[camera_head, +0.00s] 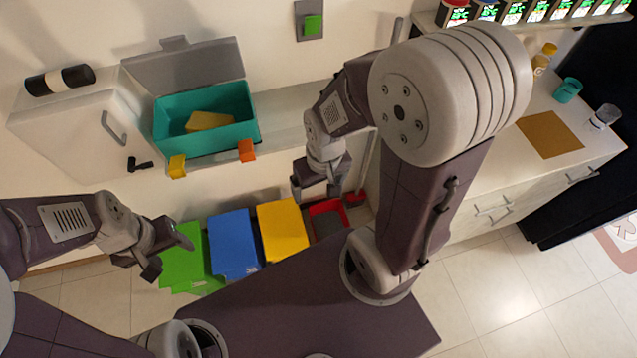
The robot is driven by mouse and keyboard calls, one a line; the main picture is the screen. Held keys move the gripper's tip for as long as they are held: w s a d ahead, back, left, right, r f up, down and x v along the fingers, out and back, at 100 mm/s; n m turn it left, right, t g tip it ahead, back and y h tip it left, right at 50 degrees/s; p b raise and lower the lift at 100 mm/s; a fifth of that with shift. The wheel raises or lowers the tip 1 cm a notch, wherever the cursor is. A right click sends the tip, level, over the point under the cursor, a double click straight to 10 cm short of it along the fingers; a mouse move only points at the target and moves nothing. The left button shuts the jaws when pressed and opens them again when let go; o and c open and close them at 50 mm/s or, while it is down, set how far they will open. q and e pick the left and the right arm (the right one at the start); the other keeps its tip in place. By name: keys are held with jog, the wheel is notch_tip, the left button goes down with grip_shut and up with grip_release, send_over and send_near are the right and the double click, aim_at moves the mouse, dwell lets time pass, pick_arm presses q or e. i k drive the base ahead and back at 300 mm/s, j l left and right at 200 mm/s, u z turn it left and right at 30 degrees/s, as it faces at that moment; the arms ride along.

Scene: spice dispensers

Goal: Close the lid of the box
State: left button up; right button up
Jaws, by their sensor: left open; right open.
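The teal box (240,140) sits on a shelf against the wall, left of the middle. Its grey lid (190,66) stands open, leaning back against the wall. A yellow block-like item (208,121) lies inside the box. An orange latch (247,151) and a yellow latch (177,166) stick out at its front edge. My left gripper (170,254) is open and empty, below and left of the box. My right gripper (315,190) is open and empty, below and right of the box. Neither gripper touches the box or lid.
A white cabinet (62,140) with a black cylinder (60,80) on top adjoins the box at left. Green (186,250), blue (233,240) and yellow (283,228) bins stand below. A counter (590,145) with small jars lies at right. Bare wall is above the lid.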

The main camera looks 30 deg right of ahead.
aim_at(181, 65)
jog(key=j+u, duration=0.7)
